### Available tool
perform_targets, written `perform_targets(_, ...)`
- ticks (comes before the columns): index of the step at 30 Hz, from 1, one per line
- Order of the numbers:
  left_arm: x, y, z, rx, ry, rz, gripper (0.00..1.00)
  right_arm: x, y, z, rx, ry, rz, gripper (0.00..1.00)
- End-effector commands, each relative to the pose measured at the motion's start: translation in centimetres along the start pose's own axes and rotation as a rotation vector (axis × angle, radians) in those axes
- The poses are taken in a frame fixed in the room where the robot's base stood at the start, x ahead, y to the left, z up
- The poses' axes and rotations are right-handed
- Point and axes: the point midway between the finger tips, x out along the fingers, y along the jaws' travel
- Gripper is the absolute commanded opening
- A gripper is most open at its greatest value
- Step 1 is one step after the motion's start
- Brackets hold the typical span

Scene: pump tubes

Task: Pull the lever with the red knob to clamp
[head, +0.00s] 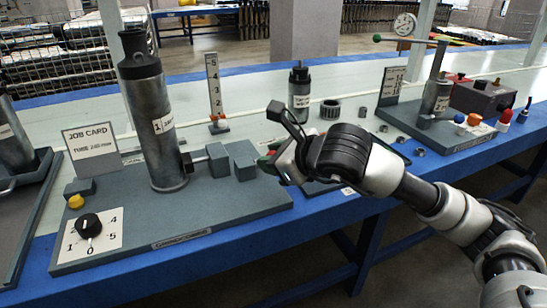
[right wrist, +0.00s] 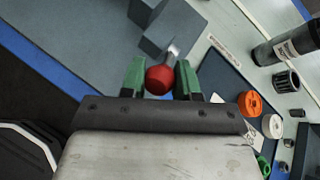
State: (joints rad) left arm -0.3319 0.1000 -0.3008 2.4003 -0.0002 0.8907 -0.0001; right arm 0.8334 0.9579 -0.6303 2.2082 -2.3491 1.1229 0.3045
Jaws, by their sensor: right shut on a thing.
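The red knob (right wrist: 159,80) sits between the two green fingers of my right gripper (right wrist: 161,84) in the right wrist view, on a short metal lever (right wrist: 172,52) that runs up to the grey clamp blocks (right wrist: 168,34). My right gripper (head: 274,160) is shut on the knob. In the head view it is at the right end of the clamp base (head: 215,222), just right of the grey blocks (head: 243,160), and it largely hides the knob. A grey metal tube (head: 160,120) marked 1 stands upright left of the blocks. My left gripper is not in view.
A black dial (head: 88,226), a yellow button (head: 76,201) and a job card (head: 91,146) are at the base's left. A scale post (head: 214,90) and a smaller bottle (head: 299,95) stand behind. Another fixture (head: 440,95) with a gauge is at the right.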

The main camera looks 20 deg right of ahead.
Motion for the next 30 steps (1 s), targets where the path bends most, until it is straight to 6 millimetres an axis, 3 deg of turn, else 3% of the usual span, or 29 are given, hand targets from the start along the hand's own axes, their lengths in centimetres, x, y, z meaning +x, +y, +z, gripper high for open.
perform_targets(1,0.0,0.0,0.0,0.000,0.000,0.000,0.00,0.1,0.3,-0.3,-0.001,0.007,0.007,0.00)
perform_targets(2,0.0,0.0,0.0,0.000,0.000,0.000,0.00,0.1,0.3,-0.3,-0.001,0.008,0.007,0.34)
perform_targets(6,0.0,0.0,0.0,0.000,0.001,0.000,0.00,0.1,0.2,-0.2,0.000,0.006,0.006,0.55)
perform_targets(17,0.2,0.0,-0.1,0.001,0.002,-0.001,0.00,-0.4,0.1,-0.1,0.000,0.003,0.003,0.57)
perform_targets(20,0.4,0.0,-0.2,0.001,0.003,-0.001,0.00,-1.7,0.0,0.0,-0.001,0.003,0.001,0.57)
perform_targets(30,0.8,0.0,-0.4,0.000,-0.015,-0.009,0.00,-8.5,0.1,-0.1,-0.005,0.007,0.001,0.57)
